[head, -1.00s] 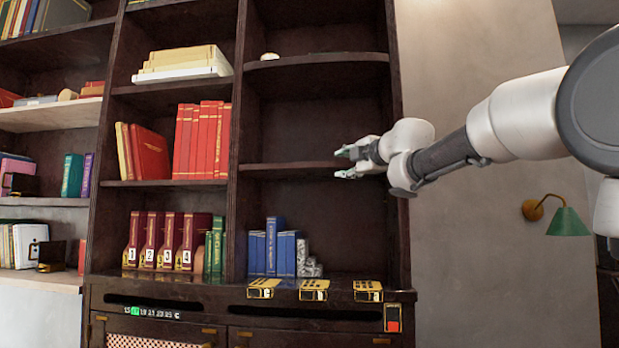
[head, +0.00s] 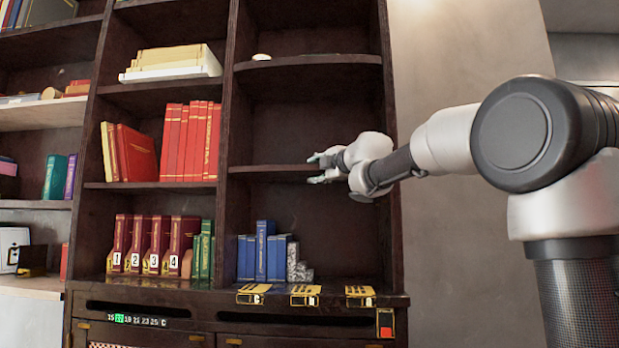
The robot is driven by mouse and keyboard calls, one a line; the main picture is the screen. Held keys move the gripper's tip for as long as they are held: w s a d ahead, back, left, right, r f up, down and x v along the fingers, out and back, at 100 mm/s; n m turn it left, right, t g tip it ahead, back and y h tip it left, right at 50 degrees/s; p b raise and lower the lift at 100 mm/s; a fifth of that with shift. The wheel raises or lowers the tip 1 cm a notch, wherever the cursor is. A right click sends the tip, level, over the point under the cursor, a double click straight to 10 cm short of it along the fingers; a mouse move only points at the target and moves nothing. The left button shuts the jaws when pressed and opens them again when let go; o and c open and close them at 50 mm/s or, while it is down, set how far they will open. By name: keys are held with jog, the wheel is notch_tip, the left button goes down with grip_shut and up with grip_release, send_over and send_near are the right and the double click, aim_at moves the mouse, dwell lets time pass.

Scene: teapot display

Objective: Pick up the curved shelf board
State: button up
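A dark wooden shelf board (head: 265,170) spans the middle of the right-hand bookcase bay. A higher board (head: 310,64) in the same bay has a clearly bowed front edge. I cannot tell for certain which one is the curved shelf board. My gripper (head: 313,169) is at the right part of the middle board, with its fingers spread and pointing left. One finger is at the height of the board's top and the other is just below it. I cannot tell whether they touch the board. My gripper and wrist hide the board's right end.
Blue books (head: 263,252) and a grey stepped block (head: 296,262) stand in the compartment below. Several yellow-black blocks (head: 305,295) lie along the ledge. A small pale object (head: 262,57) rests on the higher board.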

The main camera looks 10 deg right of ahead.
grip_shut()
jog(key=shift+r, duration=0.25)
